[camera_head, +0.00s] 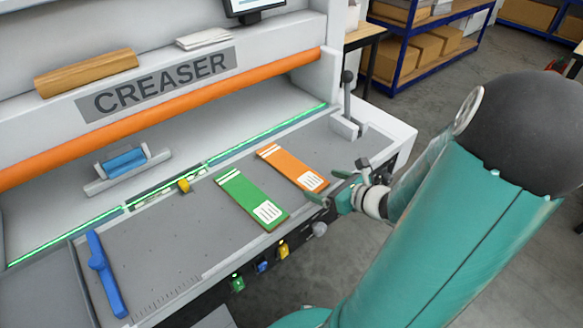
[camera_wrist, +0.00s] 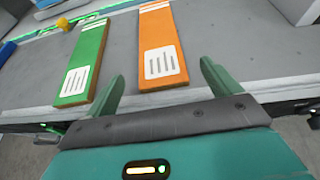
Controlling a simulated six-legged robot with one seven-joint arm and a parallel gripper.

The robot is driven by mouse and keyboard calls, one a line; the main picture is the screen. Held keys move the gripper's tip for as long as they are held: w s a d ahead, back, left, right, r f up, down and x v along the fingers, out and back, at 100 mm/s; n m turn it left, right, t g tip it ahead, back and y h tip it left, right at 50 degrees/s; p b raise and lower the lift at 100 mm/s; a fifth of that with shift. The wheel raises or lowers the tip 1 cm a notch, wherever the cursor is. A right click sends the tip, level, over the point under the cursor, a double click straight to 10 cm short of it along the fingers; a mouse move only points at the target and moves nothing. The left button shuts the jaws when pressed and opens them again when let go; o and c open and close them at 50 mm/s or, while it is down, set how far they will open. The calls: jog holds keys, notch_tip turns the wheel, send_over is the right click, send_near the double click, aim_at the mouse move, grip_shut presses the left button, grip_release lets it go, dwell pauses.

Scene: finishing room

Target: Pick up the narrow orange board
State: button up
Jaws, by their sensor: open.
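The narrow orange board (camera_head: 291,165) lies flat on the grey bed of the creaser, with white stripes at its far end and a white label at its near end. In the wrist view the orange board (camera_wrist: 159,43) lies ahead of my gripper (camera_wrist: 162,85), between the lines of the two fingers. My gripper (camera_head: 335,190) is open and empty at the near end of the board, by the front edge of the bed. A green board (camera_head: 248,198) lies just left of the orange one, with a narrow gap; it also shows in the wrist view (camera_wrist: 84,62).
A blue handle (camera_head: 102,270) lies on the left of the bed. A lever (camera_head: 347,100) stands at the right end. The orange bar (camera_head: 165,118) runs above the bed. Coloured knobs (camera_head: 262,266) line the front edge. The bed between the blue handle and green board is clear.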

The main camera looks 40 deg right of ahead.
aim_at(305, 177)
jog(key=shift+x, duration=3.1)
jog(key=shift+r, duration=0.15)
jog(key=shift+c, duration=0.4)
jog(key=c, duration=1)
